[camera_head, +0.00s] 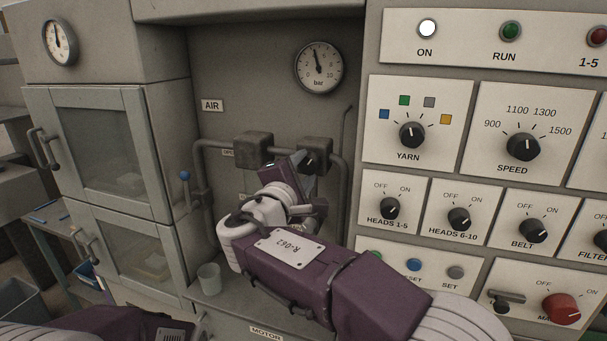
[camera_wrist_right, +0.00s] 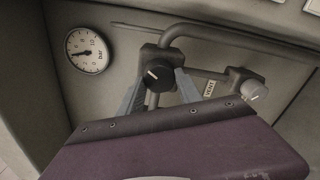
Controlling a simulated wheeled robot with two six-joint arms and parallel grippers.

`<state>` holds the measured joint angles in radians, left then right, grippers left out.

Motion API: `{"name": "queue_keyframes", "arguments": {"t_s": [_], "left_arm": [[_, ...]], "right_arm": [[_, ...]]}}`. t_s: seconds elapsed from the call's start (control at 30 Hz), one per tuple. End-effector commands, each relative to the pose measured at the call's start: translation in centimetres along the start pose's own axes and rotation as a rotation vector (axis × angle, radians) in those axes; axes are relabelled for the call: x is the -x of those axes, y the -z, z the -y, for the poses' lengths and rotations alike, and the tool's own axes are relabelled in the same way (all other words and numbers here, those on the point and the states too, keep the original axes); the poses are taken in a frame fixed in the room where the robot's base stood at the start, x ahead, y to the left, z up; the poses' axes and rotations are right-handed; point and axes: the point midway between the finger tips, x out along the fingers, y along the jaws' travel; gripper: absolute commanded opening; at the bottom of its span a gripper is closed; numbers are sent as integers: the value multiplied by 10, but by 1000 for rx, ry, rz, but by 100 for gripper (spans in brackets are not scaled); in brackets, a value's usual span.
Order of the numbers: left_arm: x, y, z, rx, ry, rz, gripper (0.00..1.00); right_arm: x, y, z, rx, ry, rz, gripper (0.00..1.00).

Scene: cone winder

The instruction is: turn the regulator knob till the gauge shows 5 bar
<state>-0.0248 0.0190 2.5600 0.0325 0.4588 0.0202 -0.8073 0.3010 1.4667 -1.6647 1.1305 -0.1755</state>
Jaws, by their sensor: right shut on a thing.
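The regulator knob (camera_wrist_right: 155,72) is black with a pale pointer line, on the grey pipe block. In the right wrist view it sits between the two fingers of my right gripper (camera_wrist_right: 158,88), which is shut on it. In the head view my right gripper (camera_head: 300,165) reaches the pipework and partly hides the knob. The round white bar gauge (camera_head: 318,67) is on the panel above; its needle points nearly straight up, slightly left, around 4 to 5. The gauge also shows in the right wrist view (camera_wrist_right: 87,50). My left gripper is out of view.
A second pipe block (camera_head: 253,148) is left of the gripper. A blue-tipped lever (camera_head: 186,176) and a grey cup (camera_head: 209,277) are farther left. The control panel with knobs (camera_head: 412,136) stands close on the right of my arm. Another gauge (camera_head: 60,41) is at upper left.

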Motion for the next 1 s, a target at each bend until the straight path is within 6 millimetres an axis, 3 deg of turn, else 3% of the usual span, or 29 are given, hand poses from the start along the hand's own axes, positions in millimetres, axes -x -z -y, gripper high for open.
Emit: {"name": "queue_keyframes", "arguments": {"t_s": [0.33,0.37,0.4,0.43,0.77,1.0], "left_arm": [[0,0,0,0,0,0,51],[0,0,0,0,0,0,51],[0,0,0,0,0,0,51],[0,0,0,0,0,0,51],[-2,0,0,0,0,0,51],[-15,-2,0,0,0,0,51]], "right_arm": [[0,0,-1,-2,-1,0,1],[0,0,-1,-2,-1,0,50],[0,0,-1,-2,-1,0,61],[0,0,-1,-2,-1,0,63],[4,0,0,-2,-1,0,63],[54,2,1,-2,-3,-5,63]]}}
